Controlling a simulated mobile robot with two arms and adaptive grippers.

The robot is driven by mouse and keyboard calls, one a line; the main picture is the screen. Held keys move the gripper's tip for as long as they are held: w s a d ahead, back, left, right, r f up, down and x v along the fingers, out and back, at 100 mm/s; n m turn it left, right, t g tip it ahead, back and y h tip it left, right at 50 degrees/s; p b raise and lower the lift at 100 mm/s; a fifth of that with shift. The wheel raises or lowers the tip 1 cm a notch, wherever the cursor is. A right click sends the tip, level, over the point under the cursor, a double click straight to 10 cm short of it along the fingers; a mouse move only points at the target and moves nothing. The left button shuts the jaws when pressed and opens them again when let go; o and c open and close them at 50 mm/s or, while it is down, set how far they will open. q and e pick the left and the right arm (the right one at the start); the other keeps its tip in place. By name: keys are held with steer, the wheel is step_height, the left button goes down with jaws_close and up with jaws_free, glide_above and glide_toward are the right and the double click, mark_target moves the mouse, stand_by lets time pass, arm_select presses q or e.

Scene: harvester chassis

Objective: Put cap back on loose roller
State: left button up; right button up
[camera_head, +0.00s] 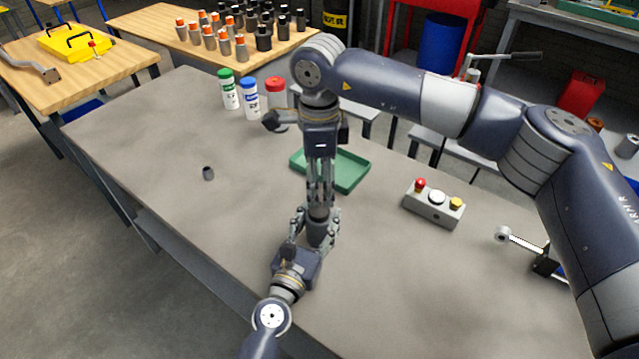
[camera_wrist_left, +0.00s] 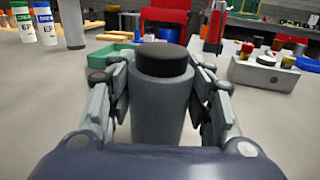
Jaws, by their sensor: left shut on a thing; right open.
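The loose roller (camera_wrist_left: 158,110), a grey cylinder, stands upright between the fingers of my left gripper (camera_head: 318,232), which is shut on it above the near part of the grey table. A black cap (camera_wrist_left: 162,60) sits on the roller's top in the left wrist view; I cannot tell how firmly it is seated. My right gripper (camera_head: 321,200) points down just above the roller. It is open, and its fingertips are close to the roller's top. The right gripper does not show in the left wrist view.
A green tray (camera_head: 350,172) lies behind the grippers. A button box (camera_head: 433,205) is to the right. Bottles with green (camera_head: 229,90), blue (camera_head: 250,100) and red (camera_head: 276,90) caps stand at the back.

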arm_select(q)
steer(key=shift+r, duration=0.15)
steer(key=o, duration=1.6)
steer(key=shift+s, duration=0.1)
steer(key=shift+s+a, duration=0.15)
steer(key=shift+s, duration=0.05)
steer(key=v, duration=1.1)
steer(key=shift+s, duration=0.2)
